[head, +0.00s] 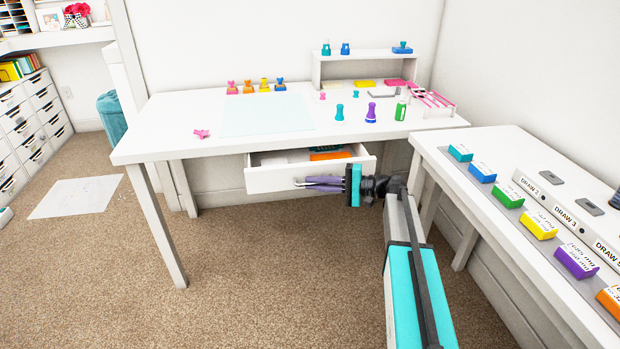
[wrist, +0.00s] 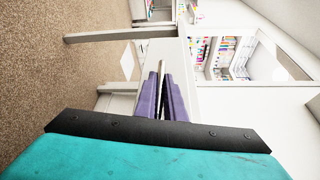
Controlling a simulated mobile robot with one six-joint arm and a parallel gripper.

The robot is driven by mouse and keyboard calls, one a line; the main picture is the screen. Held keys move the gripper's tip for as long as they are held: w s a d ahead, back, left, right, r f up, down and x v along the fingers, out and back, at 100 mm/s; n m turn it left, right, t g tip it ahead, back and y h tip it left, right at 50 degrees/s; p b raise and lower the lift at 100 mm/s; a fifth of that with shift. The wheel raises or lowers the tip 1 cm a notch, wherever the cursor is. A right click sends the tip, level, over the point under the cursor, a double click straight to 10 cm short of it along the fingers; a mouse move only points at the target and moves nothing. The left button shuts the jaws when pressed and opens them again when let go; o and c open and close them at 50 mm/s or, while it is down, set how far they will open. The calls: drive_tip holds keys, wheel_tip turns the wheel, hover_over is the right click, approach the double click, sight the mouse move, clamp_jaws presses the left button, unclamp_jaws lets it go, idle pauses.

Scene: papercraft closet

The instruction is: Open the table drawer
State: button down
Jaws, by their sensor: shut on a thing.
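The white table drawer (head: 336,178) under the white table (head: 180,120) is pulled part way out. An orange item and a teal item show inside it. My gripper (head: 298,183), with purple fingers, reaches across the drawer front from the right and is shut at the handle. In the wrist view the two purple fingers (wrist: 161,78) close around a thin grey bar, the drawer handle (wrist: 161,68). In the head view the fingers mostly hide the handle.
Stamps, bottles and a small white shelf (head: 360,56) stand on the table. A second white table (head: 500,200) with several coloured blocks is close on the right. A table leg (head: 160,225) stands left of the drawer. The carpet in front is clear.

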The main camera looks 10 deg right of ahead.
drive_tip(key=s+p, duration=0.1)
drive_tip(key=s, duration=1.5)
drive_tip(key=shift+s, duration=0.3)
drive_tip(key=c, duration=1.8)
unclamp_jaws()
drive_tip(key=shift+c, duration=0.2)
